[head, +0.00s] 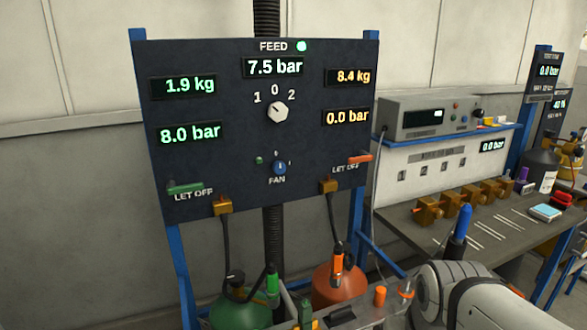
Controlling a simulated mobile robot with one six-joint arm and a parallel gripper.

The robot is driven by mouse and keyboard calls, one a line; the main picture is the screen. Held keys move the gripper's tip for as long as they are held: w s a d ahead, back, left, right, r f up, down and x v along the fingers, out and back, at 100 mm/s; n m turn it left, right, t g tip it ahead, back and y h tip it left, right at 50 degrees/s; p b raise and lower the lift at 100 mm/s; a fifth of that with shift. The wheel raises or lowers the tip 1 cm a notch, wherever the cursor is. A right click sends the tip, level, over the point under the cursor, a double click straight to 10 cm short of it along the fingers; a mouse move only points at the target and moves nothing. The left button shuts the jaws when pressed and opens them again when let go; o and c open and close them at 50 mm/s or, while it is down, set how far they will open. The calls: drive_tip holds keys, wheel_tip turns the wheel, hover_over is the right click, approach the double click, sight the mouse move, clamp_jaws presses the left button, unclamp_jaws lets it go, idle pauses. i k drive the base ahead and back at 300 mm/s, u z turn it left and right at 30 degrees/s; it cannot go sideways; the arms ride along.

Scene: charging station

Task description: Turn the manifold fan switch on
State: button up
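The fan switch is a small blue knob (280,168) low in the middle of the dark manifold panel (230,120), above the label FAN. Its pale pointer mark looks roughly upright, but the tiny position marks around it are too small to read. A small dim green lamp (259,160) sits to its left.
Above the switch is a white selector knob (278,112). A green lever (186,188) and an orange lever (360,159) flank it. Green (240,308) and orange (338,287) cylinders stand below. A workbench (420,222) with brass blocks is at right.

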sight(279, 167)
drive_tip(key=u, duration=5.8)
drive_tip(key=k, duration=0.85)
drive_tip(key=z, duration=5.75)
